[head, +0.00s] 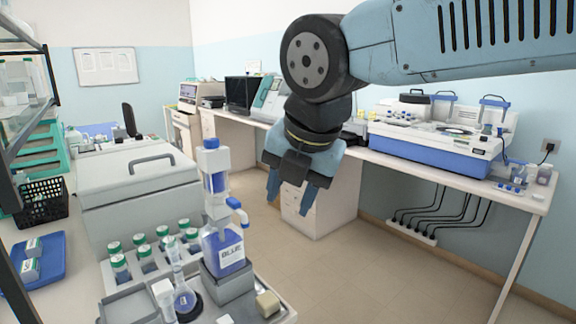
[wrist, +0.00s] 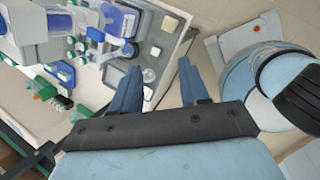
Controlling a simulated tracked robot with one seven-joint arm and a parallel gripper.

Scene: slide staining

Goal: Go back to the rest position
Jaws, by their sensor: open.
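My gripper (head: 291,192) hangs from my arm at the middle of the head view, fingers pointing down. It is open, with nothing between its fingers. It is to the right of the bench with the blue-labelled bottle (head: 228,248) and apart from it. In the wrist view my gripper (wrist: 158,80) shows two spread blue fingers, with floor and the edge of the bench beyond them.
A grey lidded box (head: 139,187), several green-capped jars (head: 121,266) and a flask (head: 185,300) stand on the near bench. A blue-and-white machine (head: 430,137) is on the wall bench. A black basket (head: 41,201) is at left. Floor (head: 350,270) between benches is clear.

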